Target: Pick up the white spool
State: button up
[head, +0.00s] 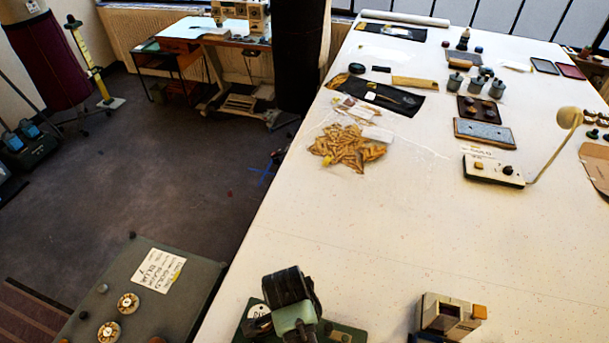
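I cannot make out a white spool for certain in the head view. Two small round pieces with pale rims and brown faces, one of them the upper round piece (128,303), lie on the grey-green surface (205,275) at the lower left. They are too small to tell what they are. On the long white table (350,235), several small grey upright pieces, one of them a grey canister (475,84), stand at the back right. No gripper can be made out in this view.
A black and pale green device (292,305) and a small boxy device (445,315) stand at the near edge. A bag of yellow-brown pieces (347,148) lies farther back. A thin-stemmed lamp (569,118) rises at right. The middle of the table is bare.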

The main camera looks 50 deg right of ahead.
grip_shut()
dwell(0.4)
